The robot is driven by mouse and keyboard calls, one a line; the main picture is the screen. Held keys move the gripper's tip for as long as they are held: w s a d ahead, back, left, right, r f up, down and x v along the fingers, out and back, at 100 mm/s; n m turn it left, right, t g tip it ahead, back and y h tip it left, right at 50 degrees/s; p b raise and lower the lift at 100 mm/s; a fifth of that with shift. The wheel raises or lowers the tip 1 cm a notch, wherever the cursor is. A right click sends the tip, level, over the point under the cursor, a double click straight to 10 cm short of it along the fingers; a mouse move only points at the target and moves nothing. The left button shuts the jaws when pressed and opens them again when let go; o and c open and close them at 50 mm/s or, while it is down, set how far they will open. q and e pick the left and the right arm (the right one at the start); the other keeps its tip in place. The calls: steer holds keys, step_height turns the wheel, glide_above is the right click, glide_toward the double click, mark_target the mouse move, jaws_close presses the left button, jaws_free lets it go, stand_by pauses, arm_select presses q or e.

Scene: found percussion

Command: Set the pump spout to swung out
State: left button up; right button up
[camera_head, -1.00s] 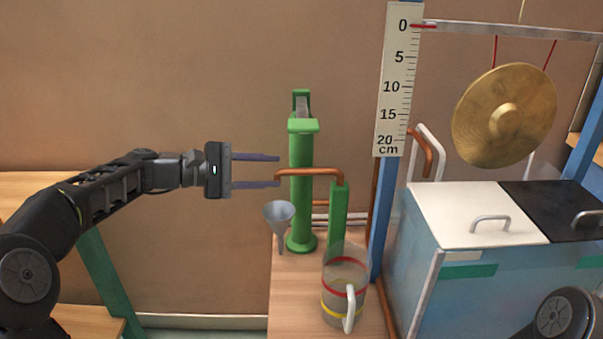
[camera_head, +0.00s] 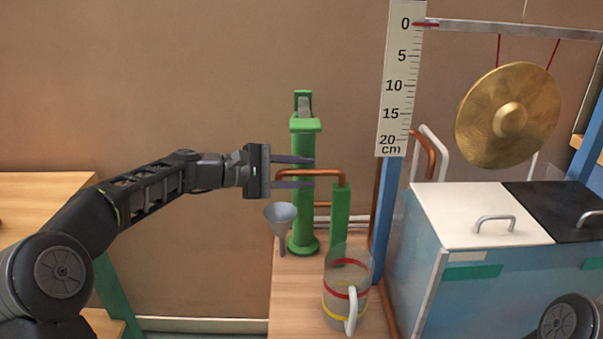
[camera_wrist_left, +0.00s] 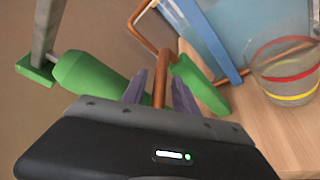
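The pump has a green column (camera_head: 302,200) and a shorter green post (camera_head: 340,218) to its right, standing on a wooden bench. Its copper spout (camera_head: 325,171) runs level from the post's top leftward across the front of the column. My left gripper (camera_head: 314,173) is open, with its dark fingers above and below the spout's left part in the head view. In the left wrist view the copper spout (camera_wrist_left: 160,84) lies between the two open fingers. Whether a finger touches it I cannot tell. My right gripper is out of view; only part of my right arm shows at bottom right.
A grey funnel (camera_head: 280,217) hangs just below the spout's left end. A clear jug (camera_head: 347,283) with red and yellow bands stands in front of the post. A white ruler board (camera_head: 394,80), a brass gong (camera_head: 508,118) and a blue box (camera_head: 500,285) are at right.

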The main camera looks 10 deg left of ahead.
arm_select(q)
jaws_close()
stand_by(1.2)
